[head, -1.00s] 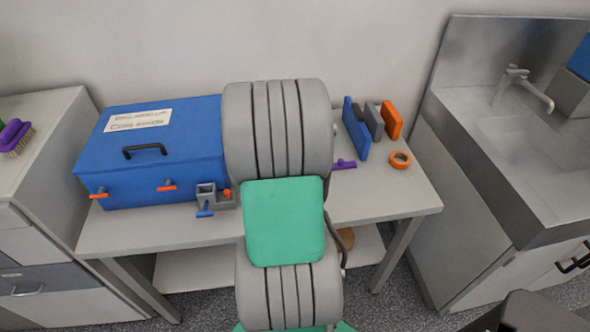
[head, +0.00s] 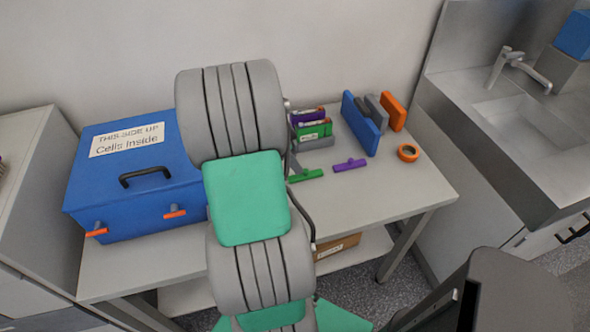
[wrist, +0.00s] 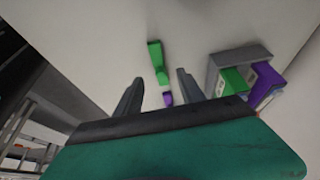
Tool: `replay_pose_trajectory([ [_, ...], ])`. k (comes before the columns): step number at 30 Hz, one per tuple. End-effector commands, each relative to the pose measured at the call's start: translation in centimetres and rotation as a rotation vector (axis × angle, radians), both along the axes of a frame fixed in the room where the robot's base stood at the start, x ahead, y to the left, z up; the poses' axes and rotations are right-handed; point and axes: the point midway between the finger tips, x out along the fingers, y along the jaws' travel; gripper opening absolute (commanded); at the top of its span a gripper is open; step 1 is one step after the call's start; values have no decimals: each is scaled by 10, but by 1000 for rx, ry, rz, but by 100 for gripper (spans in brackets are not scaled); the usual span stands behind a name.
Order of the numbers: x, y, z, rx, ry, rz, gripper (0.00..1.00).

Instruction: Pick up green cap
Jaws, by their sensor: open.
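The green cap (head: 305,175) is a small T-shaped piece lying on the table, just right of my arm in the head view. In the wrist view the green cap (wrist: 157,62) lies beyond and roughly between my fingertips, apart from them. My gripper (wrist: 158,86) is open with nothing between its fingers. In the head view my own arm hides the gripper. A similar purple cap (head: 349,165) lies right of the green one; it also shows in the wrist view (wrist: 168,98).
A grey holder (wrist: 240,58) with green and purple blocks stands close to the green cap. A blue box (head: 135,205) is at the left. Blue, grey and orange blocks (head: 361,124) and an orange ring (head: 408,153) are at the right. The table's front right is clear.

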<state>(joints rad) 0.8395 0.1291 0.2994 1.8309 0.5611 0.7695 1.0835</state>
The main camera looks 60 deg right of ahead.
Motion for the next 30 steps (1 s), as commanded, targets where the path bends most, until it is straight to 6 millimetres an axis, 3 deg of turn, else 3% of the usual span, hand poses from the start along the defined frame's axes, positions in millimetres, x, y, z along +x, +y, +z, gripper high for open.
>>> replay_pose_trajectory([
  [11,-22,-20,-56,2,1,-21,46],
  [19,-22,-21,-62,1,-2,-16,46],
  [30,-21,-21,-62,1,-2,-15,16],
])
